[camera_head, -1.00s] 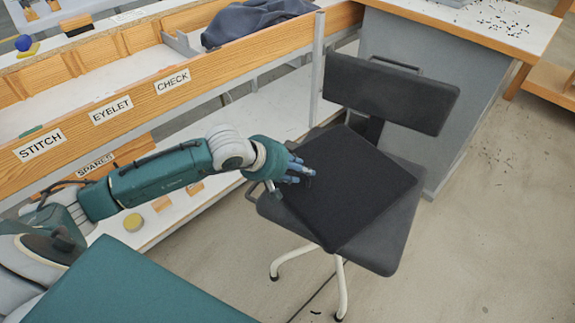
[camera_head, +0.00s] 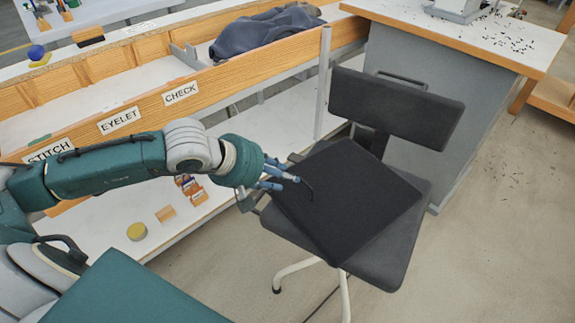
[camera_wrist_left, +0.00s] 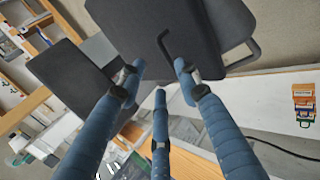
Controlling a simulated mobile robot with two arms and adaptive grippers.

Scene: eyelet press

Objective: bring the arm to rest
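My left arm comes in from the left in the head view, and its gripper (camera_head: 285,176) is over the near left part of a black square pad (camera_head: 350,200). The pad lies on the seat of a dark chair (camera_head: 398,105). The blue fingers are spread apart in the left wrist view (camera_wrist_left: 158,78), with nothing visibly clamped between them. A thin black bent piece (camera_head: 308,187) shows by the fingertips. It also shows against the pad in the left wrist view (camera_wrist_left: 168,48); I cannot tell whether a finger touches it. My right gripper is out of view.
A wooden bench with CHECK (camera_head: 181,94) and EYELET (camera_head: 120,120) labels runs behind my arm. A dark cloth (camera_head: 262,35) lies on it. A yellow round item (camera_head: 137,231) sits on the lower shelf. A grey cabinet (camera_head: 430,155) stands behind the chair.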

